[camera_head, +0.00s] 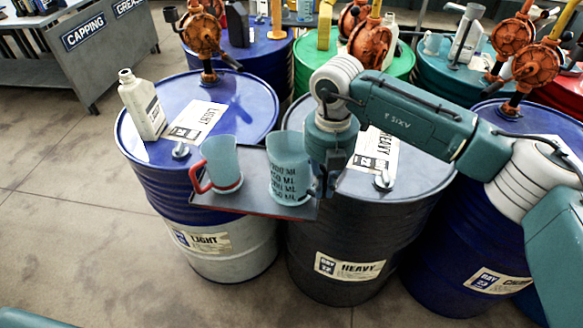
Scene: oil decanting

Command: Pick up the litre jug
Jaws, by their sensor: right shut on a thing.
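The litre jug (289,172) is pale blue and translucent, with dark ML markings on its side. It stands upright at the right part of a dark tray (255,202) at the front of the drums. My right gripper (326,184) reaches down at the jug's right side and is shut on it; the fingertips and the jug's handle are mostly hidden by the gripper. A second, smaller jug (222,163) with a red handle stands on the tray to the left. My left gripper is not in view.
A blue drum marked LIGHT (208,243) stands behind and below the tray, with a white bottle (142,104) and a label sheet on top. A drum marked HEAVY (349,268) stands to its right. Orange pumps (201,34) rise behind. The floor at left is clear.

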